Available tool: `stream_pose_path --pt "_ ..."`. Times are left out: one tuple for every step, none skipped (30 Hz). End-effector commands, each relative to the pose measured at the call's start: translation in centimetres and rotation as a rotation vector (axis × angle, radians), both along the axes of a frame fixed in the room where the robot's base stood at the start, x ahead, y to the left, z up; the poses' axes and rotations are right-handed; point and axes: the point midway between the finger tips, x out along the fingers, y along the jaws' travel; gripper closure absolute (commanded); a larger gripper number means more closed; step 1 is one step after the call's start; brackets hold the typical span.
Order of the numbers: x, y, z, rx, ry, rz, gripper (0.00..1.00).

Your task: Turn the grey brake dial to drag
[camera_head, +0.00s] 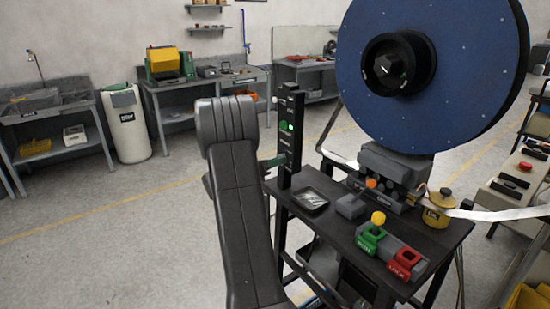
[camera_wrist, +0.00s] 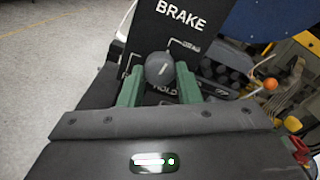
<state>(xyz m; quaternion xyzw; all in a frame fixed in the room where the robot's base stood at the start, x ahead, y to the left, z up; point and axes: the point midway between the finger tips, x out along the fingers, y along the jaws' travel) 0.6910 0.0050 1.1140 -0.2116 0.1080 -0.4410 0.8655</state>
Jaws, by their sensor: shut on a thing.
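The grey brake dial (camera_wrist: 159,68) sits on a black panel (camera_wrist: 172,38) marked BRAKE in the wrist view. A short pale line on its face tilts slightly right of upright. HOLD is printed just below the dial, and a small label at its upper right is too small to read. My gripper (camera_wrist: 160,80) has its green fingers on both sides of the dial, shut on it. In the head view, a bit of green finger shows beside the black upright post (camera_head: 290,135), but my dark arm hides most of the gripper, and the dial is not visible there.
A large blue reel (camera_head: 430,110) stands over a dark bench (camera_head: 330,225) to the right. The bench bears a small black tray (camera_head: 310,199), a green block (camera_head: 370,240), a red block (camera_head: 406,263) and a yellow pot (camera_head: 438,210). Open floor (camera_head: 90,250) lies left.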

Motion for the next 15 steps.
stream_pose_path --pt "0.00 0.00 0.18 -0.014 0.019 0.000 0.93" --pt "0.00 0.00 0.16 -0.020 0.030 0.000 0.93" --pt "0.00 0.00 0.13 -0.029 0.041 0.000 0.93" --pt "0.00 0.00 0.10 -0.035 0.050 0.000 0.93" --pt "-0.01 0.00 0.09 -0.041 0.057 0.000 0.93" --pt "-0.01 0.00 0.07 -0.047 0.065 0.000 0.93" --pt "0.00 0.00 0.06 -0.051 0.070 0.000 0.93" --pt "-0.01 0.00 0.05 -0.054 0.074 0.000 0.93" --pt "-0.01 -0.01 0.03 -0.058 0.080 0.000 0.93" --pt "-0.01 -0.01 0.02 -0.061 0.083 0.000 0.93" --pt "-0.01 -0.01 0.00 -0.062 0.086 0.000 0.93" --pt "-0.01 -0.01 0.00 -0.063 0.087 0.000 0.93" --pt "-0.01 0.01 -0.01 -0.065 0.089 0.000 0.93" --pt "-0.01 0.00 -0.02 -0.065 0.090 0.000 0.93" --pt "-0.01 0.01 -0.02 -0.066 0.091 0.000 0.93"
